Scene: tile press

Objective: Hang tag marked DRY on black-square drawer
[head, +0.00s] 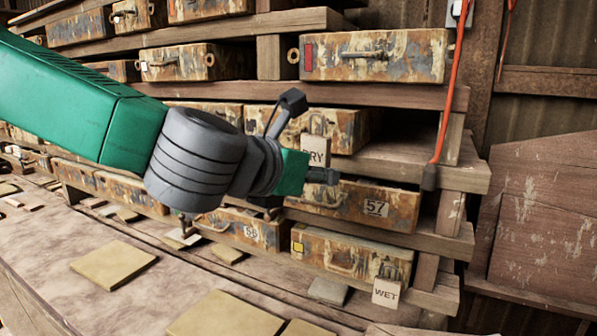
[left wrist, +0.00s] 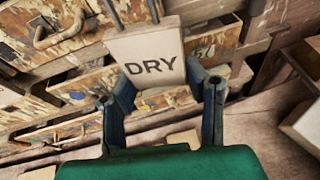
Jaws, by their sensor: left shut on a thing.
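The pale tag marked DRY (head: 315,152) is between the fingers of my left gripper (head: 310,141), in front of the middle shelf's drawers. In the left wrist view the tag (left wrist: 150,50) is slightly tilted, with the fingers of the gripper (left wrist: 168,88) at its sides. Two dark prongs show above it. The gripper is shut on the tag. I cannot make out a black square on any drawer; my arm and the tag hide parts of several fronts. My right gripper is not in view.
One rusty drawer has a red mark (head: 309,60), another a yellow square (head: 298,247). A WET tag (head: 386,293) hangs by the yellow-square drawer's right end. A drawer labelled 57 (head: 376,208) is below my gripper. An orange cord (head: 449,90) hangs at the right. Tiles (head: 113,265) lie on the bench.

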